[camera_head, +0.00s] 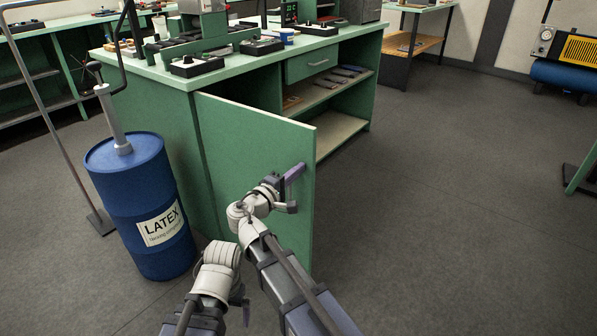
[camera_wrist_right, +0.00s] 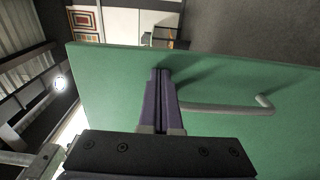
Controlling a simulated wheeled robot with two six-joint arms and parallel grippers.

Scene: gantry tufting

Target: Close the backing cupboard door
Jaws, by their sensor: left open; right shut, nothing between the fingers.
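The green backing cupboard door (camera_head: 245,150) stands swung open from the left front corner of the workbench cupboard (camera_head: 235,83). Its outer face is toward me. My right gripper (camera_head: 298,170) is at that face near the door's free edge, with its purple fingers shut and empty. In the right wrist view the fingers (camera_wrist_right: 160,75) point at the door panel (camera_wrist_right: 110,90), beside the grey bar handle (camera_wrist_right: 235,106); whether they touch the panel I cannot tell. My left gripper (camera_head: 241,300) is low at the bottom, clear of the door, open, its fingers mostly hidden.
A blue latex drum (camera_head: 140,190) with a pump stands close left of the door. A thin metal stand (camera_head: 50,125) is further left. The cupboard's shelves (camera_head: 335,130) show behind the door, holding flat items. The floor to the right (camera_head: 440,200) is clear.

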